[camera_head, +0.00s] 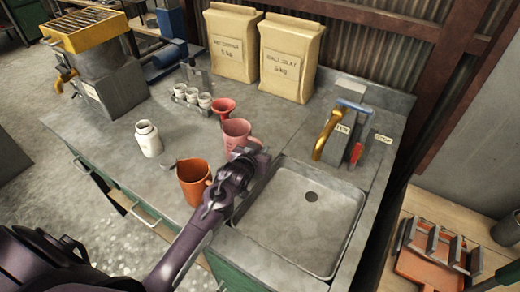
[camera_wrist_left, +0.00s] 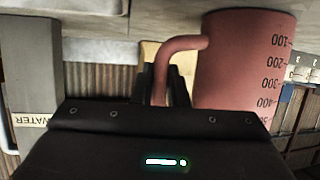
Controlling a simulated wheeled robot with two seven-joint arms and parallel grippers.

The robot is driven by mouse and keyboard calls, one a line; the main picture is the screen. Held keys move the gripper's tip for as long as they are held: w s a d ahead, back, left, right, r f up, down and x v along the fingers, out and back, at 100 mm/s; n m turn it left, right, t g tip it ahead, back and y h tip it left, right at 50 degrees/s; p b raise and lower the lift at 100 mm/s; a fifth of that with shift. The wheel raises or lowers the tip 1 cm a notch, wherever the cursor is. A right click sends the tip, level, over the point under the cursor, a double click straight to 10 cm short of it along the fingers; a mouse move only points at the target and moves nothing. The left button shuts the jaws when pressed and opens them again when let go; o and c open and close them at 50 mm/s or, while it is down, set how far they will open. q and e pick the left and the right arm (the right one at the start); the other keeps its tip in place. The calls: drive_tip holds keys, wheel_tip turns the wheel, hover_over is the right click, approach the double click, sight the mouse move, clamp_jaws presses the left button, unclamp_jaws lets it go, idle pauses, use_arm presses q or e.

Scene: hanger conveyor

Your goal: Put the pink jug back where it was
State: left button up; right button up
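The pink jug (camera_head: 236,135) stands upright at the back left of the sink, and its measuring marks show in the left wrist view (camera_wrist_left: 245,65). My left gripper (camera_head: 250,157) is at the jug's handle, on the sink side. In the left wrist view, the dark fingers (camera_wrist_left: 165,88) lie on both sides of the handle (camera_wrist_left: 172,55), close against it, so the gripper looks shut on the handle. The jug's base appears to be at the counter; I cannot tell whether it touches. My right gripper is not in view.
An orange jug (camera_head: 194,180) and a white bottle (camera_head: 148,138) stand left of the pink jug. A red funnel (camera_head: 223,108) is just behind it. The sink (camera_head: 305,215) lies to the right, with a brass tap (camera_head: 328,133) behind. Two paper bags (camera_head: 290,58) stand at the back.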

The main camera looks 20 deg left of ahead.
use_arm(q)
drive_tip(key=o, duration=0.4)
drive_tip(key=shift+o, duration=0.2)
drive_tip(key=shift+r, duration=0.25)
drive_tip(key=shift+s, duration=0.35)
drive_tip(key=b+v, duration=0.1)
drive_tip(key=v, duration=1)
drive_tip(key=shift+s, duration=0.1)
